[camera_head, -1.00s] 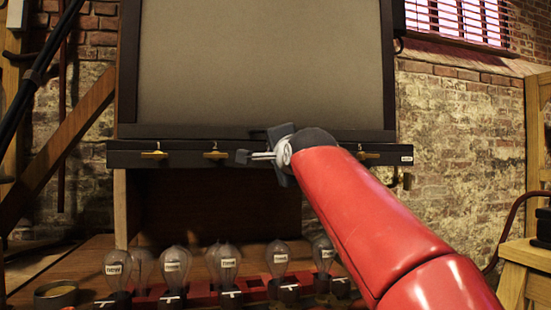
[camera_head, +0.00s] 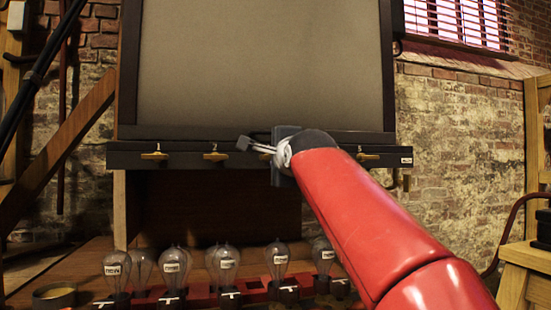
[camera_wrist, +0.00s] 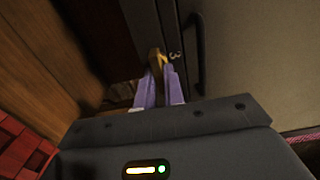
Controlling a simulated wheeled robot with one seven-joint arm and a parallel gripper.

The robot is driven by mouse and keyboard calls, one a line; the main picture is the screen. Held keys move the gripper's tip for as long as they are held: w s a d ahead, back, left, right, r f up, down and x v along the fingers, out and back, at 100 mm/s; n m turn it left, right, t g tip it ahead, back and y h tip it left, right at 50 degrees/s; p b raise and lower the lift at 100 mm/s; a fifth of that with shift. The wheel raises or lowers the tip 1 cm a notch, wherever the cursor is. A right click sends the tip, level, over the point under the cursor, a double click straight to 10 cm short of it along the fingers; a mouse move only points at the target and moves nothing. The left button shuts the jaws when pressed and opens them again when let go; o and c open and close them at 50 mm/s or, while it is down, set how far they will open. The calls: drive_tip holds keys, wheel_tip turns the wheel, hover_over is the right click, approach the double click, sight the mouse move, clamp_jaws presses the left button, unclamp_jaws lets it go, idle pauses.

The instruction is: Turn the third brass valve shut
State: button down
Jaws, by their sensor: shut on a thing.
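The third brass valve (camera_wrist: 156,57) shows in the wrist view, on the black rail next to a figure 3. My gripper (camera_wrist: 159,80) is shut on this valve's handle, with one pale finger on each side of it. In the head view my gripper (camera_head: 247,144) is at the rail, rolled at a slant, and mostly hides the third valve. The first valve (camera_head: 154,155) and second valve (camera_head: 216,155) lie level on the rail to the left. Another valve (camera_head: 368,156) shows to the right, just past my arm.
The black rail (camera_head: 185,160) runs under a large grey panel (camera_head: 260,65). Several glass bulb jars (camera_head: 117,270) with labels stand on the bench below. A round tin (camera_head: 54,297) sits at the lower left. A wooden stand (camera_head: 520,265) is at the right.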

drive_tip(key=c, duration=1.5)
unclamp_jaws()
drive_tip(key=b+v, duration=0.2)
drive_tip(key=v, duration=0.5)
drive_tip(key=shift+s, duration=0.35)
drive_tip(key=shift+d, duration=0.15)
